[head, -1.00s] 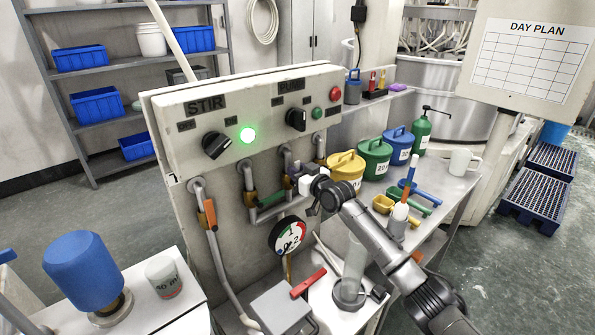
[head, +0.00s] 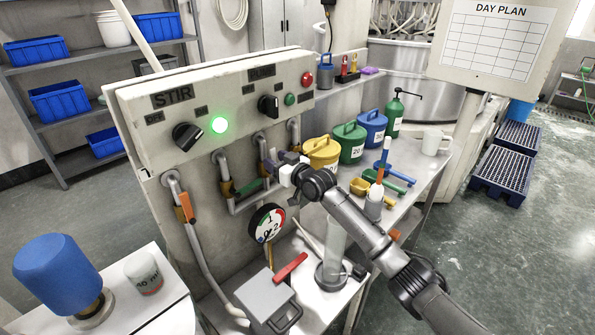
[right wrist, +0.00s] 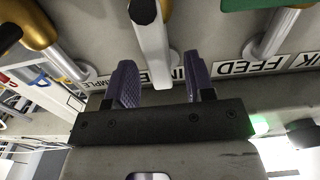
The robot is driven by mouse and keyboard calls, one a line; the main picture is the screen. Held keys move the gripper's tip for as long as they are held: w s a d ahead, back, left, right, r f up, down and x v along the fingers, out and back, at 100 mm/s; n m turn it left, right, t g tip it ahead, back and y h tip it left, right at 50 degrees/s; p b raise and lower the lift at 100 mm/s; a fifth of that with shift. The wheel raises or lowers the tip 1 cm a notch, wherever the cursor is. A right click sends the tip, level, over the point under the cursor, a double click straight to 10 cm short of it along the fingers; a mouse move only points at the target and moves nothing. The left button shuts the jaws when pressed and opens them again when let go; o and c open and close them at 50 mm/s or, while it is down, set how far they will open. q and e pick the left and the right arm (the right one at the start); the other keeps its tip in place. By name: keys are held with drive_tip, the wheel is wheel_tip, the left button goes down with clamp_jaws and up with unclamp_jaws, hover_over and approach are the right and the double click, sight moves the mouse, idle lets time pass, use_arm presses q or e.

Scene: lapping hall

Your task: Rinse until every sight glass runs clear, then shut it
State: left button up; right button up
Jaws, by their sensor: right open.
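My right gripper (head: 279,161) is at the pipes below the STIR panel. In the right wrist view its purple fingers (right wrist: 162,84) stand open on either side of a pale valve lever (right wrist: 150,45); whether they touch it I cannot tell. A green valve lever (head: 252,189) is left of the gripper, and an orange lever (head: 185,207) hangs on the leftmost pipe. The wrist view also shows the green lever (right wrist: 262,4) and an upside-down FEED label (right wrist: 253,67). A clear upright cylinder (head: 335,246) stands below my arm; I see no labelled sight glass. My left gripper is out of view.
Yellow (head: 321,153), green (head: 348,144) and blue tubs (head: 371,129) line the right bench. The green panel lamp (head: 219,125) is lit.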

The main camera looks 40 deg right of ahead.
drive_tip(key=s+p, duration=0.2)
drive_tip(key=s, duration=1)
drive_tip(key=shift+d, duration=0.25)
